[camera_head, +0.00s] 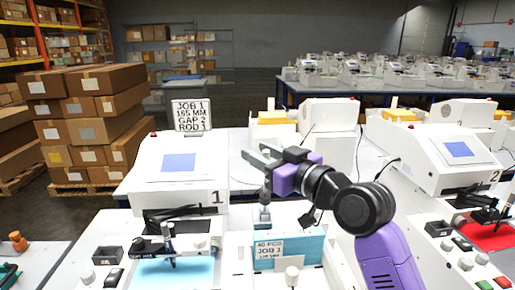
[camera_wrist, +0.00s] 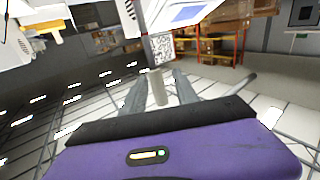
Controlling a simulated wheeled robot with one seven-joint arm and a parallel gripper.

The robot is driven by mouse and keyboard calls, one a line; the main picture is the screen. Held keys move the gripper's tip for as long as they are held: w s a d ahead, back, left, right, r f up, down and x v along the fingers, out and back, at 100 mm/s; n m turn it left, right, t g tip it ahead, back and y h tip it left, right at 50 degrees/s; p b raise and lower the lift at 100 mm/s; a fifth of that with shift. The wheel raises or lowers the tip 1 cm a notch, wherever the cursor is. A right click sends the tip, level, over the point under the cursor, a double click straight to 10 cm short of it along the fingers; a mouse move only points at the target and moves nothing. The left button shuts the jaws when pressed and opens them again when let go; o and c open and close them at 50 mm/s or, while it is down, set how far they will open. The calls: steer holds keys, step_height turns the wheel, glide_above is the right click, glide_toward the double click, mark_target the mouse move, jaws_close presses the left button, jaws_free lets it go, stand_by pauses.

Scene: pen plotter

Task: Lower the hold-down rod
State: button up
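Plotter 1 (camera_head: 180,170) is a white machine with a blue screen and the number 1, left of centre in the head view. Low on its front is a dark bar-like assembly (camera_head: 175,213), above a cyan sheet (camera_head: 175,271). I cannot tell clearly which part is the hold-down rod or how high it sits. My gripper (camera_head: 256,153) is raised to the right of plotter 1, its fingers pointing left. Its two grey fingers (camera_wrist: 160,88) are apart in the wrist view. A pale cylinder shows between them; I cannot tell whether it is near or far.
A sign (camera_head: 190,115) reading JOB 1, 165 MM, GAP 2, ROD 1 stands behind plotter 1. A cyan card (camera_head: 305,248) marked JOB 1 stands right of the sheet. Plotter 2 (camera_head: 440,155) is at the right. Stacked cartons (camera_head: 88,125) stand at the left.

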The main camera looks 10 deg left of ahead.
steer(key=shift+w+a, duration=0.35)
steer(key=shift+a, duration=0.05)
steer(key=shift+c, duration=0.3)
jaws_close()
stand_by(1.0)
